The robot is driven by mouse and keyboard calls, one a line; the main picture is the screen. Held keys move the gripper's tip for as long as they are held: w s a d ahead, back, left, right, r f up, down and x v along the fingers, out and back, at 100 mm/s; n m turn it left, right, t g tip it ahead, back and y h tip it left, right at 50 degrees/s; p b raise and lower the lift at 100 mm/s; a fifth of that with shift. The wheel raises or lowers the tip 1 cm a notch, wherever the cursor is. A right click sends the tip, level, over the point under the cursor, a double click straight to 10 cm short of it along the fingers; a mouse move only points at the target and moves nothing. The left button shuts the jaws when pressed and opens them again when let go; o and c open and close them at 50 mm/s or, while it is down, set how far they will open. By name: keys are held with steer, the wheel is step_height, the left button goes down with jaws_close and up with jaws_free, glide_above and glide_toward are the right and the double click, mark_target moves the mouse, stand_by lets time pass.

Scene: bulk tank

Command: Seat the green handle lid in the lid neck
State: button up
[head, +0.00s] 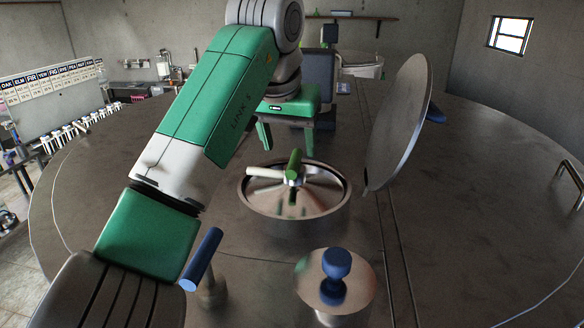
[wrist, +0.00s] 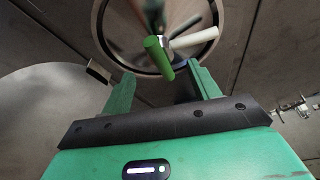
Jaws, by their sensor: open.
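The green handle (head: 294,163) stands up over a round steel rim, which looks like the lid neck (head: 243,203). A white bar (head: 266,173) joins the green handle at a central hub. Shiny metal shows below them inside the rim; I cannot tell whether this is a lid or how it sits. My gripper (head: 287,150) is open just behind the handle, fingers pointing down. In the wrist view, the green handle (wrist: 158,57) lies just beyond the gap between the open fingertips (wrist: 163,84), apart from both fingers. The white bar (wrist: 194,38) points right there.
A large steel disc (head: 400,120) stands tilted up on the right. A small round cover with a blue knob (head: 336,264) sits in front, and a blue lever (head: 201,259) stands front left. The tank top (head: 480,210) is clear at right.

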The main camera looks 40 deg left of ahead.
steer(key=v, duration=0.4)
steer(key=shift+s+r, duration=0.1)
steer(key=shift+r, duration=0.2)
